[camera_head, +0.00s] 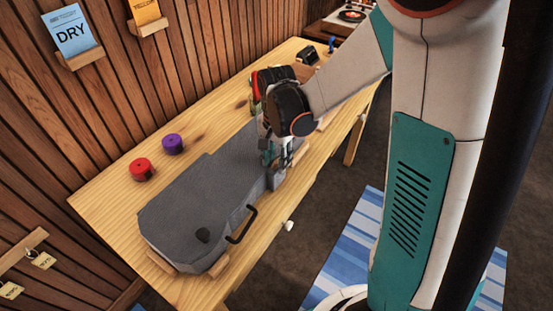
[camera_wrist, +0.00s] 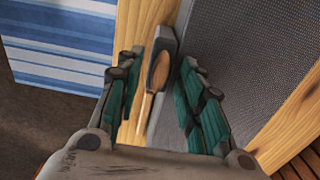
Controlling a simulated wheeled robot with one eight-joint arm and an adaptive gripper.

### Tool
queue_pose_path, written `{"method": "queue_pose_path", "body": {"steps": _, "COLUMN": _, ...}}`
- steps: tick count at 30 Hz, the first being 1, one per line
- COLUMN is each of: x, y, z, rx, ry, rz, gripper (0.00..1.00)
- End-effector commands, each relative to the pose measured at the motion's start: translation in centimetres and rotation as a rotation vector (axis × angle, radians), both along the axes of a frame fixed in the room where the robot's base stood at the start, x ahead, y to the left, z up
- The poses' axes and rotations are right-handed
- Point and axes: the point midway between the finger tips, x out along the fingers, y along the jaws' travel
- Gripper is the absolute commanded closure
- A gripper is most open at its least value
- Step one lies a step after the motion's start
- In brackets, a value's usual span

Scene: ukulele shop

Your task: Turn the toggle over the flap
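The grey instrument case (camera_head: 195,190) lies on the wooden table, with a black handle on its front side. My gripper (camera_head: 275,158) is at the front edge of the case toward its far end. In the wrist view my gripper (camera_wrist: 163,62) is open, with its teal-padded fingers apart. Between them shows a wooden toggle (camera_wrist: 159,72), long and narrow, set against a dark grey flap-like piece (camera_wrist: 168,45) on the case side. I cannot tell whether either finger touches the toggle. In the head view my gripper and arm hide the toggle and flap.
A red round tin (camera_head: 140,169) and a purple one (camera_head: 173,144) stand behind the case by the plank wall. Dark and red items stand beyond my gripper. A white knob-like thing (camera_head: 289,226) is at the table's front edge. A blue striped rug (camera_head: 345,255) lies on the floor.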

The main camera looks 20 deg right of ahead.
Motion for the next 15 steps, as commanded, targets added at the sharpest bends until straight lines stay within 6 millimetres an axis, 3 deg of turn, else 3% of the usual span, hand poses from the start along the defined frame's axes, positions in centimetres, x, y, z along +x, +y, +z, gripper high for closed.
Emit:
{"method": "queue_pose_path", "body": {"steps": 5, "x": 0.00, "y": 0.00, "z": 0.03, "rx": 0.000, "ry": 0.000, "rz": 0.000, "gripper": 0.65}}
{"method": "queue_pose_path", "body": {"steps": 10, "x": -0.01, "y": -0.01, "z": 0.03, "rx": 0.000, "ry": 0.000, "rz": 0.000, "gripper": 0.99}}
{"method": "queue_pose_path", "body": {"steps": 15, "x": 0.00, "y": 0.00, "z": 0.03, "rx": 0.000, "ry": 0.000, "rz": 0.000, "gripper": 1.00}}
